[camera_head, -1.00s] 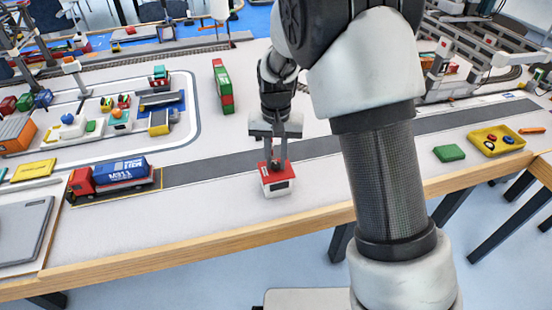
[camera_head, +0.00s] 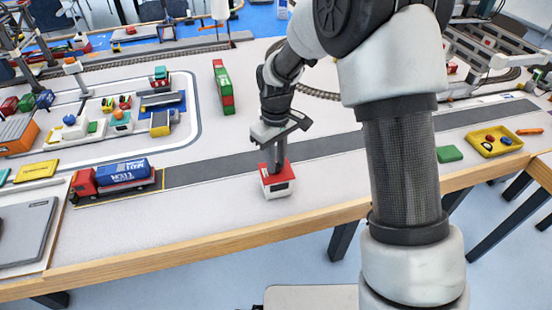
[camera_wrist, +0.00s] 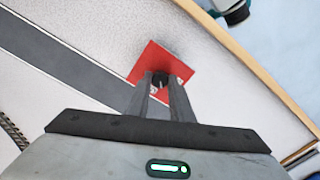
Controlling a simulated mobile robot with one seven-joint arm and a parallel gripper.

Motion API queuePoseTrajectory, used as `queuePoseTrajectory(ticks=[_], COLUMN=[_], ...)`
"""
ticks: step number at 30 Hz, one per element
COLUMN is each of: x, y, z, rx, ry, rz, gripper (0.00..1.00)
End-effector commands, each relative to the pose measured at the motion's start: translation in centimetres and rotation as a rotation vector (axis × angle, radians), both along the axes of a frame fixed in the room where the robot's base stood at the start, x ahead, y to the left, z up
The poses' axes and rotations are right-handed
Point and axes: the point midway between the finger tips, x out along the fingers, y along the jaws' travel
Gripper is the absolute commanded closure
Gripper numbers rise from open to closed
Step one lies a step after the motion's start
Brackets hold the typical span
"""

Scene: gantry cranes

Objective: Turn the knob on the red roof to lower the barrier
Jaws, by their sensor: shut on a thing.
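The small white house (camera_head: 279,189) with a red roof (camera_head: 265,175) stands near the table's front edge, beside the grey road strip. In the wrist view the red roof (camera_wrist: 150,56) shows as a tilted square with a dark round knob (camera_wrist: 160,80) on it. My gripper (camera_head: 274,167) points straight down over the roof. In the wrist view my gripper (camera_wrist: 160,84) has its two fingers on either side of the knob, shut on it. The fingers hide the knob in the head view. I cannot make out the barrier in either view.
A red truck with a blue load (camera_head: 120,172) stands left of the house. A green and red container (camera_head: 223,88) stands behind it. A green block (camera_head: 450,154) and a yellow tray (camera_head: 496,140) lie to the right. The wooden table edge (camera_head: 200,240) runs close in front.

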Motion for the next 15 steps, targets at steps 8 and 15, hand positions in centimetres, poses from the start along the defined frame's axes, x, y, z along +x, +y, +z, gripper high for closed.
queuePoseTrajectory(ticks=[8, 15], x=[0.01, 0.01], y=[-0.04, 0.0], z=[0.16, 0.11], rx=[0.001, 0.001], ry=[0.001, -0.001], rz=[0.232, 0.375], gripper=[1.0, 1.0])
